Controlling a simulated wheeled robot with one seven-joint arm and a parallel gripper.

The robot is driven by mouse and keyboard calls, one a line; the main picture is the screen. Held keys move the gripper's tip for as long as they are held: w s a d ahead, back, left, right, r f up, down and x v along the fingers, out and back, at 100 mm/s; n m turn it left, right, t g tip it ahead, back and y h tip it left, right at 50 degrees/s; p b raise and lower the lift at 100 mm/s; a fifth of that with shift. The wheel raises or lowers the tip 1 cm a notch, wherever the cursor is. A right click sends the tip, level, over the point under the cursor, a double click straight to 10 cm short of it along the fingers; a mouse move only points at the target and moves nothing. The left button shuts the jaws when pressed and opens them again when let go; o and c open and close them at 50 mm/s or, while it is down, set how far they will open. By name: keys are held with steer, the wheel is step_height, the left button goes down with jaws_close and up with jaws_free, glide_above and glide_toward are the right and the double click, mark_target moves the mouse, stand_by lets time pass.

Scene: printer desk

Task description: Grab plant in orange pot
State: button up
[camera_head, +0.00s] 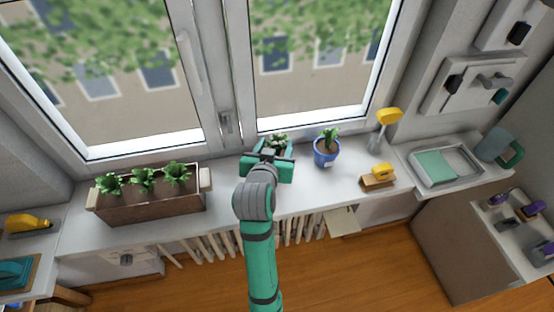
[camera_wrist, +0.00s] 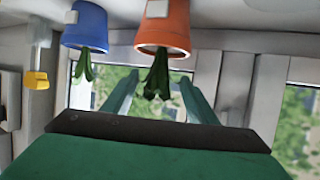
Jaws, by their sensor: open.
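The plant in the orange pot (camera_wrist: 163,28) shows upside down in the wrist view, with its green leaves (camera_wrist: 157,75) hanging between my two fingers. In the head view only its leaves (camera_head: 279,143) show behind my gripper; the pot is hidden. My gripper (camera_head: 268,161) is open over the windowsill, in front of the plant. In the wrist view my fingers (camera_wrist: 157,92) stand apart on either side of the leaves, and the pot's rim appears just past the fingertips. I see no contact with the pot.
A blue pot with a plant (camera_head: 326,150) stands close to the right. A brown planter box (camera_head: 150,207) sits at the left of the sill (camera_head: 225,188). A yellow-topped item (camera_head: 378,178) and a yellow-headed stand (camera_head: 388,117) are farther right. The window (camera_head: 310,60) is behind.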

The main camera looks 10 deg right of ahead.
steer(key=shift+d+x, duration=0.1)
steer(key=shift+x, duration=1.2)
steer(key=shift+d+x, duration=0.15)
steer(key=shift+x, duration=1.2)
steer(key=shift+r, duration=0.2)
jaws_close()
